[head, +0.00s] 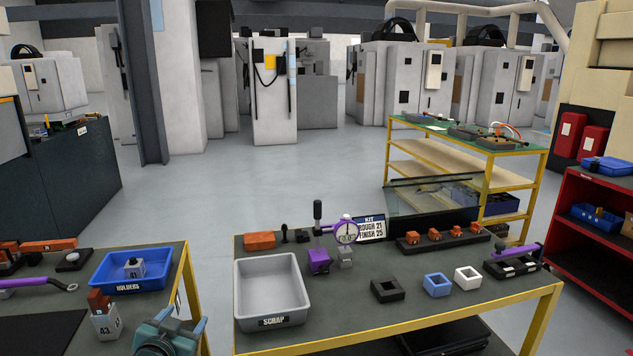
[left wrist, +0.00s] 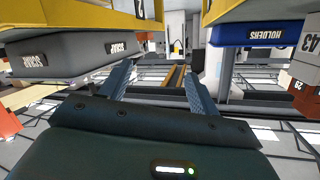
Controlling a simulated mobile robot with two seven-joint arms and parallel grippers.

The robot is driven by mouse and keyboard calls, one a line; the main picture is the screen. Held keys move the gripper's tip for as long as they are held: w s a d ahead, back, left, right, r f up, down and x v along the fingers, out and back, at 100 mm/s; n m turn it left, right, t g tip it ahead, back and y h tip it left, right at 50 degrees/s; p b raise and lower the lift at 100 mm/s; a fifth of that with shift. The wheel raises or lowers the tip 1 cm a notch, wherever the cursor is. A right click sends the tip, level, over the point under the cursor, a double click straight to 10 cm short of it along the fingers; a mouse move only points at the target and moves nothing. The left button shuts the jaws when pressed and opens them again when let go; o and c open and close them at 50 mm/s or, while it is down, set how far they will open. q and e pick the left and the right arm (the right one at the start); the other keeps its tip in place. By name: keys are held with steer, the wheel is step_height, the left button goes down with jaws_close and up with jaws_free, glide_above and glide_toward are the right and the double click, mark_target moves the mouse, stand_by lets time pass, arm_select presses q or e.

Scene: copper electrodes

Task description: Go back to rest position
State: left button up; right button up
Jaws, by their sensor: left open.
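My left gripper (head: 186,323) shows at the bottom of the head view, in front of the gap between the two tables. Its two fingers (left wrist: 157,78) stand apart in the left wrist view, with nothing between them. A grey holder marked 43 (head: 105,322) with a copper electrode (head: 98,301) on it stands on the left table, left of the gripper and apart from it. It also shows at the right edge of the left wrist view (left wrist: 305,50). My right gripper is not in view.
The blue HOLDERS bin (head: 130,284) is on the left table. The grey SCRAP tray (head: 271,316), a dial gauge (head: 346,231), small square frames (head: 437,285) and a dark rack of electrodes (head: 443,239) are on the right table (head: 390,318). Open floor lies behind.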

arm_select(q)
steer(key=s+d+f+g+h, duration=0.1)
steer(key=s+d+f, duration=0.3)
steer(key=s, duration=0.6)
steer(key=s+d+f+g+h, duration=0.1)
steer(key=s+d+f, duration=0.3)
steer(key=s, duration=0.6)
steer(key=s+d+f+g+h, duration=0.1)
steer(key=s+d+f, duration=0.4)
steer(key=s, duration=0.6)
steer(key=shift+d+n+g, duration=0.3)
steer(key=shift+d+g, duration=0.25)
steer(key=shift+g, duration=0.25)
steer(key=shift+f, duration=0.1)
